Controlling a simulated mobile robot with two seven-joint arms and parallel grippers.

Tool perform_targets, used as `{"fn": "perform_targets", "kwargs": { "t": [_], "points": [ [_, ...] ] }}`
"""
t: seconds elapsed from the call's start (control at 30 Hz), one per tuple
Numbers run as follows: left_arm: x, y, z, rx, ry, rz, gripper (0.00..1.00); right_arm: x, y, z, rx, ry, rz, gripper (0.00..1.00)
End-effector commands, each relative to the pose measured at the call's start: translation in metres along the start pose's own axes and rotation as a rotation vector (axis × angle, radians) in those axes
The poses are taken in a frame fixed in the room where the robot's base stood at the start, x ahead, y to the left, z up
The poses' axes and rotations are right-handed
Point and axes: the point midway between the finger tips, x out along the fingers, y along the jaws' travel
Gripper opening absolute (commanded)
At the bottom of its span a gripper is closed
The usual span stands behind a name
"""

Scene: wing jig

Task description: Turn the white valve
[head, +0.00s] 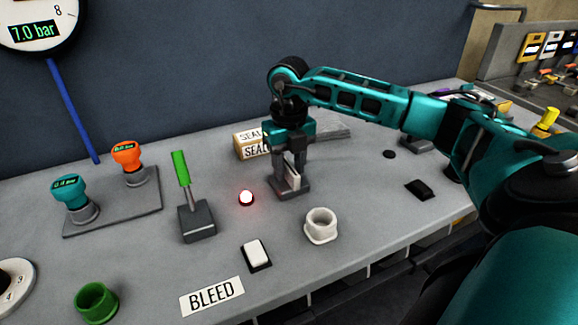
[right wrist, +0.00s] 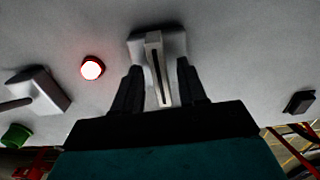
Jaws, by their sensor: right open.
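The white valve (head: 292,178) has a pale upright lever on a grey base and stands on the grey bench near the middle of the head view. In the right wrist view the white valve (right wrist: 157,70) shows its slotted lever between my two dark fingers. My right gripper (head: 289,163) points down over it. The jaws of my right gripper (right wrist: 159,74) are open, one finger on each side of the lever. Whether either finger touches it cannot be told. In the head view the gripper partly hides the lever. My left gripper is not in view.
A valve with a green lever (head: 182,170) stands left, and a lit red lamp (head: 246,198) lies between. A white ring-shaped cup (head: 320,226) and a white rocker switch (head: 256,255) are in front. A labelled box (head: 249,148) is behind.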

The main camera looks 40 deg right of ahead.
Motion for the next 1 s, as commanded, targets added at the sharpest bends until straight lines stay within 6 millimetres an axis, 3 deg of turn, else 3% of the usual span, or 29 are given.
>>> {"fn": "perform_targets", "kwargs": {
  "t": [0.5,0.7,1.0],
  "points": [
    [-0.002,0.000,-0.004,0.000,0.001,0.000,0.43,-0.104,0.000,0.001,0.000,-0.005,0.002,0.41],
    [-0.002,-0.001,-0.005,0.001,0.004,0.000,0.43,-0.121,0.000,0.000,0.000,-0.002,0.001,0.41],
    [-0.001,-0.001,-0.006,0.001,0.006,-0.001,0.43,-0.122,0.000,0.000,0.000,-0.001,0.001,0.41]
  ]
}}
